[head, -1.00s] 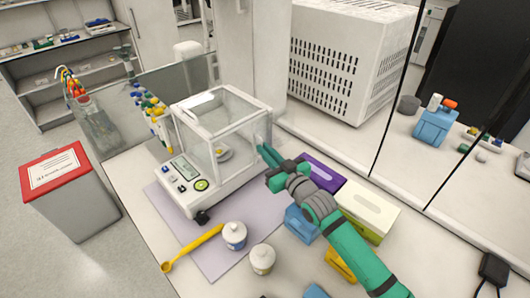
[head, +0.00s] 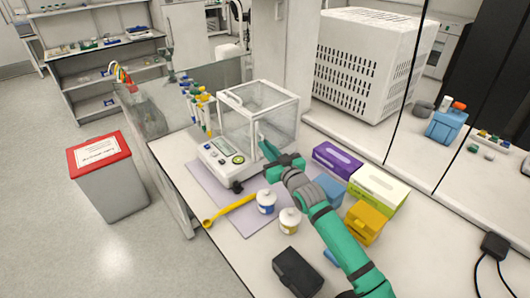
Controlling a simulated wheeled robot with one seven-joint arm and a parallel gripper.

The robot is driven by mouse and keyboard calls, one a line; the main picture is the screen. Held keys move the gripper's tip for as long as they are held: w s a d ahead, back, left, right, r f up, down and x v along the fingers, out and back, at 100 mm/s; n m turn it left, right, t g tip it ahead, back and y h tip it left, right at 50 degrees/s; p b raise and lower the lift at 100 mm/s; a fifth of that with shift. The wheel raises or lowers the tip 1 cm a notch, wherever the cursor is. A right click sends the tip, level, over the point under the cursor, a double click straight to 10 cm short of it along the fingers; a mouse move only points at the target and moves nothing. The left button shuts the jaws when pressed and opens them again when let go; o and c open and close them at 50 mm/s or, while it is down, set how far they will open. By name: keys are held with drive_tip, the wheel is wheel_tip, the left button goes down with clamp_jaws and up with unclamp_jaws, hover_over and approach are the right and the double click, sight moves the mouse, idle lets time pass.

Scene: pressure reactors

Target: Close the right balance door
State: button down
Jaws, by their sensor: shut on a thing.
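The balance (head: 228,148) is a white instrument with a clear glass draft chamber. It stands on a pale lilac mat (head: 203,183) on the bench. Its right glass side (head: 283,120) faces my arm. My gripper (head: 264,145) is at this side, low and close to the chamber's front corner. Its green fingers are shut on the right balance door, apparently at its handle. The handle itself is hidden by the fingers, and the clear door's edges are hard to make out.
Two small white jars (head: 266,202) and a yellow spoon (head: 228,210) lie in front of the balance. Purple (head: 336,158) and green-white (head: 378,187) boxes, blue and yellow containers, and a black box (head: 297,271) are near my arm. A red-lidded bin (head: 103,178) stands left.

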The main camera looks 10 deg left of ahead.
drive_tip(key=shift+s+a+f, duration=0.1)
drive_tip(key=shift+s+f, duration=0.05)
drive_tip(key=c, duration=1.9)
unclamp_jaws()
drive_tip(key=shift+o, duration=0.2)
drive_tip(key=shift+s, duration=0.1)
drive_tip(key=v, duration=1)
drive_tip(key=shift+s, duration=0.3)
